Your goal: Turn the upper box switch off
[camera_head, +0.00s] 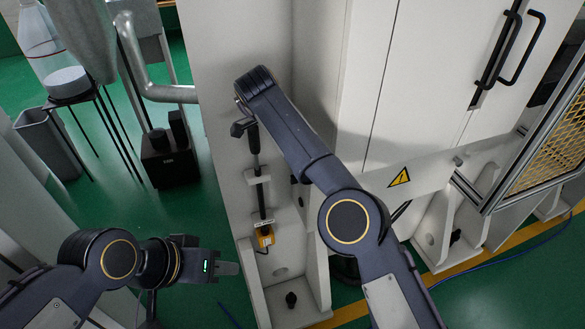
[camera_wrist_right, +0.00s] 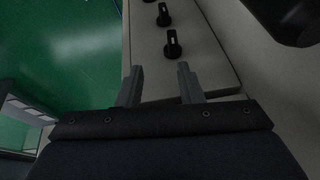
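In the right wrist view, a pale switch box (camera_wrist_right: 205,60) carries a row of black rotary switches. The nearest switch (camera_wrist_right: 173,45) has a white mark and stands just beyond my right gripper (camera_wrist_right: 158,84), toward its right finger. A second switch (camera_wrist_right: 163,14) is farther up, and part of another shows at the top edge. My right gripper is open, with nothing between its fingers and no visible contact with a switch. In the head view, its fingers are hidden behind the arm. My left gripper (camera_head: 226,268) is low, left of the white machine; its finger gap cannot be made out.
The white machine (camera_head: 370,80) fills the middle, with black door handles (camera_head: 507,50) at upper right. A metal pipe (camera_head: 165,93), a black box (camera_head: 170,160) and a grey bin (camera_head: 48,145) stand at left. Green floor is open around my left gripper.

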